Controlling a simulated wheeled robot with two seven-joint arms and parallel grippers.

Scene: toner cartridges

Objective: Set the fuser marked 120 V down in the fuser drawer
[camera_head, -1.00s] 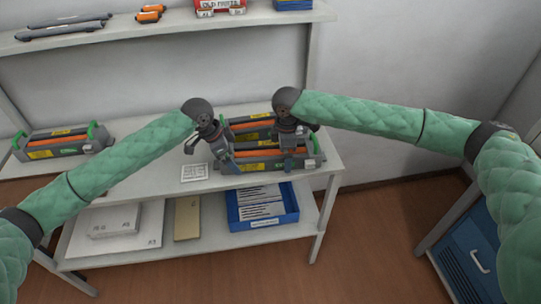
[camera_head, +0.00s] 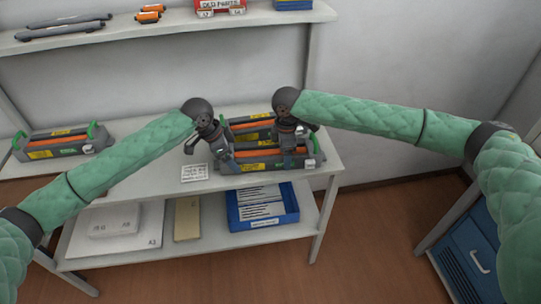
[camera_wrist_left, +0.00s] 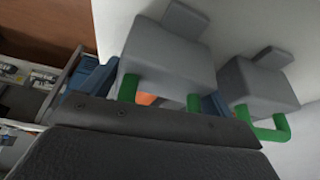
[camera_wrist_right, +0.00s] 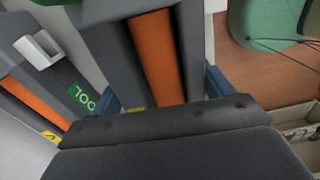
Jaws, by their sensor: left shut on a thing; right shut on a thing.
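A grey fuser with an orange roller and yellow and green labels (camera_head: 262,166) lies at the front right of the tabletop. My left gripper (camera_head: 232,166) is shut on its left end and my right gripper (camera_head: 288,160) on its right part. In the left wrist view, the grey end and green handle of the held fuser (camera_wrist_left: 165,55) sit between blue fingers. The right wrist view shows its orange roller (camera_wrist_right: 157,50) between the fingers. A similar fuser (camera_head: 245,124) lies close behind. Its voltage mark and the held one's are too small to read. No open drawer is visible.
Another fuser (camera_head: 58,143) with green handles stands at the table's left. A white card (camera_head: 195,173) lies by the front edge. A blue bin (camera_head: 262,222) is on the lower shelf. A blue cabinet with a handle (camera_head: 480,262) stands at right, beyond open floor.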

